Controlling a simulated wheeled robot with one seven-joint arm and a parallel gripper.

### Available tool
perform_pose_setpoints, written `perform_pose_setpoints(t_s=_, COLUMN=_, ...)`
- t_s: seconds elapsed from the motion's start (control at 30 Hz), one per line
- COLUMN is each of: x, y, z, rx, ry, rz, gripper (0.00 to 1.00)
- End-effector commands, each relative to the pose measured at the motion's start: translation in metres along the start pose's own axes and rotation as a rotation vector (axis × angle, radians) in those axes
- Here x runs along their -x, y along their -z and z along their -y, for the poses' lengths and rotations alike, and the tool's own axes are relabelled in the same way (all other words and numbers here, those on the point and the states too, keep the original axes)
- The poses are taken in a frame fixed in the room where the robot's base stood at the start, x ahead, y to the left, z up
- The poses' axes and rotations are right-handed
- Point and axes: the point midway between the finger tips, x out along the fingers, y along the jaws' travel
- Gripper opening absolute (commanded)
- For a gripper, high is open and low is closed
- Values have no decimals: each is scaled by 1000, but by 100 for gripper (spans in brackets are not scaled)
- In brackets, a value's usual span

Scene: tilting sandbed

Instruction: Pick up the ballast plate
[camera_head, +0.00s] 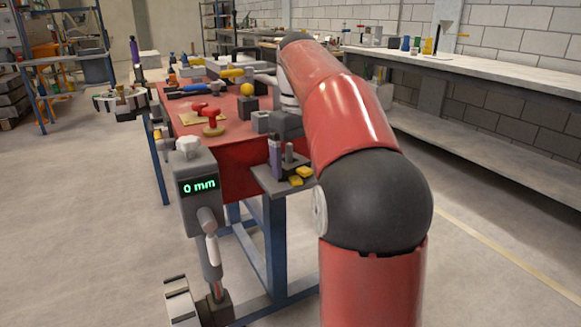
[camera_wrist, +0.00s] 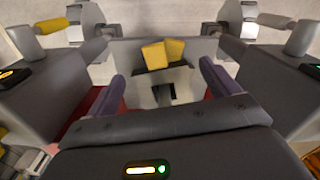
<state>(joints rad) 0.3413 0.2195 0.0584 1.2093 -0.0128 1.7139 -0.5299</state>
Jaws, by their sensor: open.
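No object is clearly recognisable as the ballast plate. The likeliest candidates are two small yellow blocks (camera_head: 300,176) on a grey shelf (camera_head: 262,184) at the red table's near corner. They also show in the wrist view as two yellow blocks (camera_wrist: 164,53), side by side and beyond the fingers. My gripper (camera_head: 282,168) is above this shelf, pointing down, with purple fingers. In the wrist view my gripper (camera_wrist: 163,78) has its fingers wide apart with nothing held between them. A grey part with a dark slot (camera_wrist: 176,90) lies between the fingers.
A grey post with a "0 mm" display (camera_head: 199,187) stands left of the shelf. The red table (camera_head: 236,160) carries a yellow ball (camera_head: 247,89), a red-handled item (camera_head: 207,113) and tools.

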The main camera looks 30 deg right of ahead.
Motion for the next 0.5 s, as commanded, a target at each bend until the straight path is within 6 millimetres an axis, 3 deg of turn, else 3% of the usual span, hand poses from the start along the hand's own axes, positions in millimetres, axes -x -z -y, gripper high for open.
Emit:
perform_pose_setpoints(t_s=0.13, x=1, y=0, z=0, rx=0, ry=0, rz=-1, gripper=86)
perform_pose_setpoints(t_s=0.5, x=1, y=0, z=0, rx=0, ry=0, rz=-1, gripper=38)
